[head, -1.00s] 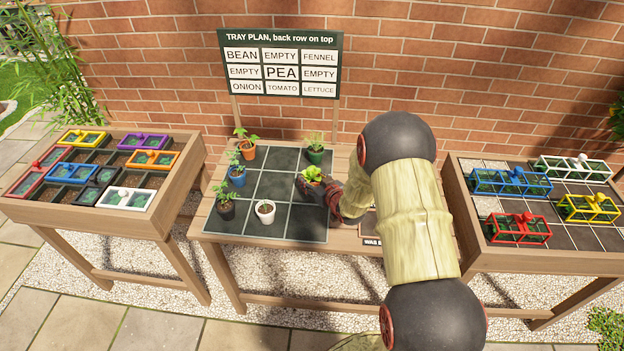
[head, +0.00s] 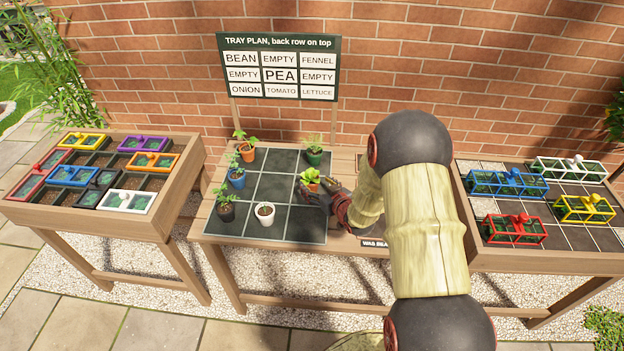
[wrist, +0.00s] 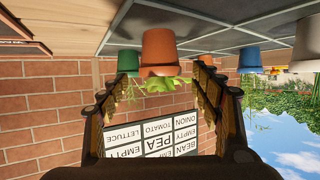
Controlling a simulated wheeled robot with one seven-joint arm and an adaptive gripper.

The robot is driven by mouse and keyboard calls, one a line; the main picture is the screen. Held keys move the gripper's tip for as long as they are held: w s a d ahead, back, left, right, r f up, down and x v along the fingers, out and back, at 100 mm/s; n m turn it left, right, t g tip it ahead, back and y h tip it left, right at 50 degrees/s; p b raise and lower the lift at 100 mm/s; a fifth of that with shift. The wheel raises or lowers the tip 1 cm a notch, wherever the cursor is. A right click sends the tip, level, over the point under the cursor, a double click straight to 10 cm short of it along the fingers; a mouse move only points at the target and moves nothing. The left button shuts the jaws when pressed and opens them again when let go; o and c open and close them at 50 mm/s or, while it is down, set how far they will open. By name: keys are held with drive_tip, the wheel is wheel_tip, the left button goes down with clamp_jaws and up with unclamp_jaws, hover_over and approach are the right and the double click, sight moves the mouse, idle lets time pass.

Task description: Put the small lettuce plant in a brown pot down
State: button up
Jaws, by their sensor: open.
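The small lettuce plant (head: 312,174) is in an orange-brown pot (head: 310,185). It is upright in the right column of the dark tray (head: 275,187), about the middle row; whether its base rests fully on the tray is hard to tell. My gripper (head: 315,194) is at the front right of the pot. In the wrist view, which is upside down, the pot (wrist: 160,47) is beyond and between the fingertips (wrist: 160,82), with a gap on each side. The gripper is open. The sign (head: 280,67) reads LETTUCE at front right and EMPTY at middle right.
A green pot (head: 314,159) stands behind the lettuce. A white pot (head: 264,217) is in the front row. Orange (head: 246,155), blue (head: 237,181) and dark (head: 226,214) pots line the left column. The front-right cell (head: 307,225) looks clear.

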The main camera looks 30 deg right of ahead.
drive_tip(key=p+v, duration=0.1)
drive_tip(key=v, duration=0.5)
drive_tip(key=shift+s+r, duration=0.15)
drive_tip(key=shift+s, duration=0.1)
drive_tip(key=s+a+r+g+h, duration=0.1)
drive_tip(key=s+a+r+g, duration=0.15)
drive_tip(key=r, duration=0.65)
drive_tip(key=s+a+r+g+h, duration=0.1)
drive_tip(key=s+a+r+g, duration=0.2)
drive_tip(key=r, duration=0.6)
drive_tip(key=s+a+r+y, duration=0.1)
drive_tip(key=s+a+r, duration=0.1)
drive_tip(key=s+a, duration=0.2)
drive_tip(key=s+a+r+g+y, duration=0.1)
drive_tip(key=s+a+r, duration=0.2)
drive_tip(key=s, duration=0.7)
drive_tip(key=s+a+r+g, duration=0.1)
drive_tip(key=s+a+r, duration=0.2)
drive_tip(key=s+a, duration=0.3)
drive_tip(key=shift+s+a+n+y, duration=0.3)
drive_tip(key=shift+s+y, duration=0.1)
drive_tip(key=shift+s, duration=0.6)
